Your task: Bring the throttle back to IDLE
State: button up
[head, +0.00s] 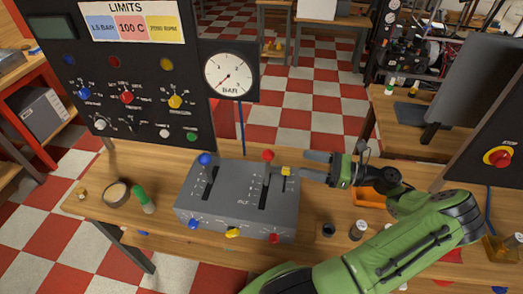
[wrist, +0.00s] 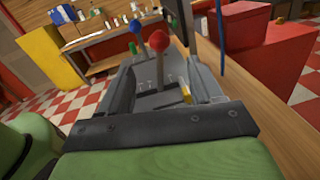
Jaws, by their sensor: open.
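A grey lever box (head: 185,213) stands on the wooden bench. A red-knobbed lever (head: 268,155) stands near the far end of a long slot, and small lettering that seems to read IDLE is by the slot's near end. A blue-knobbed lever (head: 204,159) is in the left slot and a short yellow-tipped lever (head: 286,171) is at the right. My gripper (head: 303,165) is open, just right of the red and yellow levers, with its fingers pointing left. In the wrist view the red knob (wrist: 158,41) shows between and beyond the fingers, with the blue knob (wrist: 135,26) behind it.
Blue, yellow and red knobs sit on the box's front. A panel with a round gauge (head: 229,76) stands behind it. A green-capped bottle (head: 144,200) and a round dish (head: 117,193) are left; an orange tray (head: 372,197) and small jars (head: 358,230) are right.

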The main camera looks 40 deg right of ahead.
aim_at(267, 168)
jog(key=b+x, duration=0.1)
jog(key=x, duration=1.3)
jog(key=shift+a+b, duration=0.2)
jog(key=shift+b, duration=0.1)
grip_shut()
